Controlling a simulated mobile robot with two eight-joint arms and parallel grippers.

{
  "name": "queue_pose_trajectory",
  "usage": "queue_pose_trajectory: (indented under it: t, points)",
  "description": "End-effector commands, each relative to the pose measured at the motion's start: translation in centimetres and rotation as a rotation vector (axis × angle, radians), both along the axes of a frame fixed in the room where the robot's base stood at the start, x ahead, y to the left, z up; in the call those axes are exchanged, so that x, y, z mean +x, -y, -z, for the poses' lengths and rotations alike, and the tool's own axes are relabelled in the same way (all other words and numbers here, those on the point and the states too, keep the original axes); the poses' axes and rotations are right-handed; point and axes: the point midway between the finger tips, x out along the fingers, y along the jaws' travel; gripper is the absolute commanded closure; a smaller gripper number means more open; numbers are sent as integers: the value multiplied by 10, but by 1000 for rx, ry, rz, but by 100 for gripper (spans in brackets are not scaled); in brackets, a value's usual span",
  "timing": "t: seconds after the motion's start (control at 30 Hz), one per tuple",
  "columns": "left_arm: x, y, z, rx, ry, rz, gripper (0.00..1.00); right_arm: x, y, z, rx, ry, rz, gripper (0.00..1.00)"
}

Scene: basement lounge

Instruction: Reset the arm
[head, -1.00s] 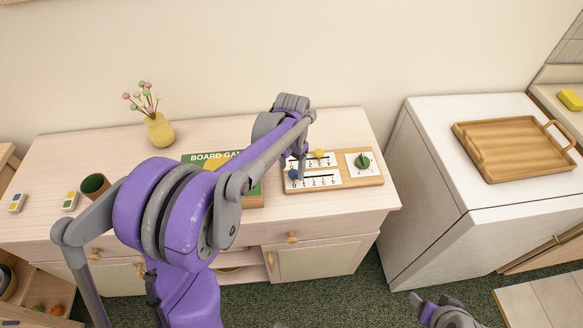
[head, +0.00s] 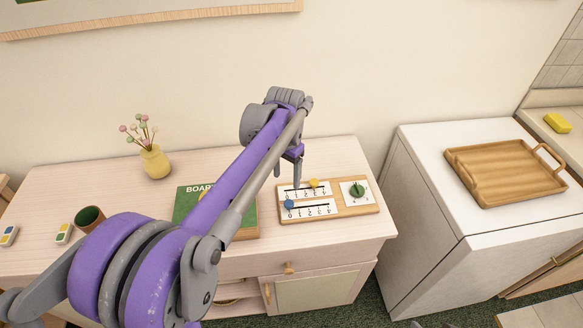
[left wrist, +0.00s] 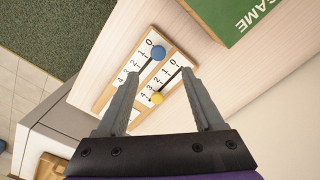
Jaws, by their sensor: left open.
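My left arm reaches over the cabinet in the head view. Its gripper (head: 288,165) hangs above the back of a wooden slider board (head: 346,210). In the left wrist view the gripper (left wrist: 160,95) has its two fingers wide apart with nothing between them held. The board (left wrist: 101,101) lies below and beyond the fingers. It carries a blue knob (head: 289,204) and a yellow knob (head: 314,183) on numbered tracks, and a green dial (head: 357,190) at its right end. The fingers look apart from the knobs. My right gripper is not clearly seen.
A green board game box (head: 187,206) lies left of the board, partly behind my arm. A yellow vase (head: 155,163), a dark cup (head: 89,218) and small cards (head: 63,234) stand further left. A wooden tray (head: 505,172) rests on the white unit (head: 425,145) at right.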

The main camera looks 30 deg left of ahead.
Motion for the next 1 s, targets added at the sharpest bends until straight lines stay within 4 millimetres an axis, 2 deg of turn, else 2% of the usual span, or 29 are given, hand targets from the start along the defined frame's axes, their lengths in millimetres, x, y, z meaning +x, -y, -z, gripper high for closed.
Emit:
queue_pose_trajectory:
  t: [0.23, 0.37, 0.53, 0.67, 0.8, 1.0]
  points:
    - [-2, 1, 0, 0, 4, -1, 31, 0, 0, 0, 0, 0, 0, 32]
    - [-19, 11, -3, 6, 40, -14, 31, 0, 0, 0, 0, 0, 0, 32]
    - [-67, 34, -3, 12, 148, -54, 31, 0, 0, 0, 0, 0, 0, 32]
    - [-109, 51, 7, 7, 243, -92, 31, 0, 0, 0, 0, 0, 0, 32]
    - [-152, 65, 26, -8, 342, -131, 31, 0, 0, 0, 0, 0, 0, 32]
    - [-193, 77, 54, -35, 442, -171, 31, 0, 0, 0, 0, 0, 0, 32]
